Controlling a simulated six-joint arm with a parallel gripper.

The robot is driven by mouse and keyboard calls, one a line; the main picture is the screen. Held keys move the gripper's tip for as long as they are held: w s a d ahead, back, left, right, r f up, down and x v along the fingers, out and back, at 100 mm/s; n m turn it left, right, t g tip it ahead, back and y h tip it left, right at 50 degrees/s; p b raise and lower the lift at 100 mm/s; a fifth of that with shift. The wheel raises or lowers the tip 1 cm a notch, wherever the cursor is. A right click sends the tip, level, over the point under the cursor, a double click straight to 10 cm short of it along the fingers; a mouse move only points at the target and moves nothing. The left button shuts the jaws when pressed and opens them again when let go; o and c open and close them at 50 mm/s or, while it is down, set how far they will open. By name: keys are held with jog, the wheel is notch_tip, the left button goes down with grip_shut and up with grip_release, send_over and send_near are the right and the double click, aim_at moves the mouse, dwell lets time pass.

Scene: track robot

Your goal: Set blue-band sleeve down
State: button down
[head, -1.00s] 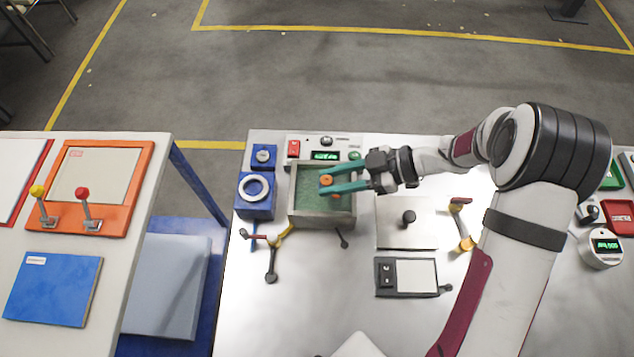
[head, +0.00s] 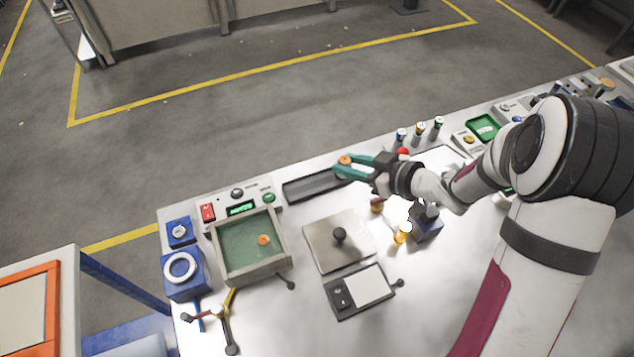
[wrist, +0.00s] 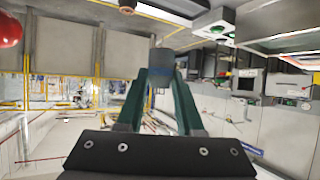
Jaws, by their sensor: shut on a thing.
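My gripper (head: 347,167) has teal fingers and is shut on a small sleeve (head: 344,160), whose orange top shows between the fingertips. It is in the air by the right end of a long dark tray (head: 305,187); I cannot tell the height. In the wrist view the fingers (wrist: 161,78) close on the sleeve (wrist: 162,58), which looks grey-blue there; a separate blue band is not clear. Three upright posts with coloured bands stand to the right: blue (head: 400,136), yellow (head: 420,131) and green (head: 438,126). Another orange-topped piece (head: 264,240) lies in the green-floored box.
The grey-walled box (head: 253,275) stands at left, beside blue blocks (head: 181,267). A metal plate with a black knob (head: 339,235) and a black-framed white pad (head: 368,285) lie in front. A red ball (head: 403,152) is close right of my gripper.

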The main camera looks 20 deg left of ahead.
jog(key=a+f, duration=0.2)
jog(key=a, duration=0.1)
jog(key=s+a+f, duration=0.1)
jog(key=a+f, duration=0.1)
jog(key=a, duration=0.2)
jog(key=a+f, duration=0.3)
jog(key=shift+s+a+f, duration=0.1)
jog(key=shift+s+a, duration=0.1)
jog(key=shift+a, duration=0.2)
jog(key=shift+a+f, duration=0.1)
jog(key=shift+f, duration=1.9)
jog(key=shift+f, duration=0.15)
jog(key=c, duration=0.5)
grip_release()
jog(key=shift+c, duration=0.2)
